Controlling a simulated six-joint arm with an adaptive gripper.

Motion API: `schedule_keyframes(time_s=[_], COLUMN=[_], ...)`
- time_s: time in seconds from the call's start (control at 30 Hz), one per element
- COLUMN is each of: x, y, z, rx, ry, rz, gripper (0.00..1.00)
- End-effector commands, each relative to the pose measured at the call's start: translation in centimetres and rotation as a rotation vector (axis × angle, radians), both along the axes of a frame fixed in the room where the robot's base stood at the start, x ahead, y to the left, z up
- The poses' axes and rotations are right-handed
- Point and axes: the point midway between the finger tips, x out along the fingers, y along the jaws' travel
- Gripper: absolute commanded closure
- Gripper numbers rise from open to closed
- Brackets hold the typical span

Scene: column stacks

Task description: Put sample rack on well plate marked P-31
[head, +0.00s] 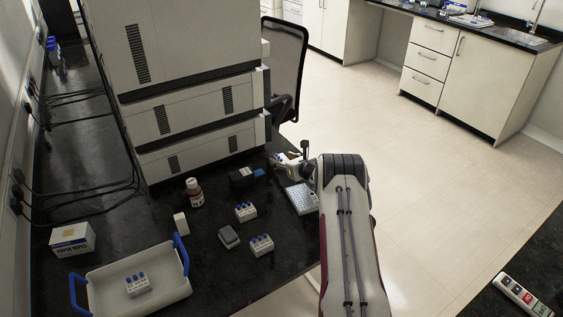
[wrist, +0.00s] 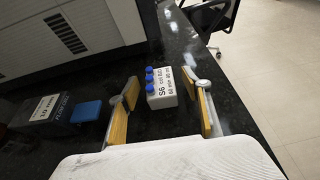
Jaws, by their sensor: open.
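My gripper (head: 290,159) is at the far right part of the black bench, beside the large instrument. In the wrist view its yellow-padded fingers (wrist: 160,99) are open, one on each side of a white sample rack (wrist: 162,92) with blue caps. Gaps show between the rack and both fingers. In the head view this rack is mostly hidden by my gripper. A pale blue-white well plate (head: 302,199) lies on the bench just nearer than my gripper, partly behind my arm. Its label cannot be read.
Two other capped racks (head: 246,211) (head: 262,244) and a grey box (head: 229,237) stand on the bench. A dark box (head: 241,179), also in the wrist view (wrist: 45,112), and a brown bottle (head: 194,192) are left of my gripper. A tray (head: 97,299) holds another rack (head: 138,284).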

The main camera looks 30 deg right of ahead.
Motion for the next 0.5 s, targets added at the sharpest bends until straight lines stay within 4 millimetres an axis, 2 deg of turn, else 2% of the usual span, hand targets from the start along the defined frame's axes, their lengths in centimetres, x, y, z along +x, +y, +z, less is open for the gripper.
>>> schedule_keyframes(time_s=[0.5], x=[0.81], y=[-0.03], z=[-0.39], rx=[0.0], ry=[0.001], rz=[0.0], gripper=[0.51])
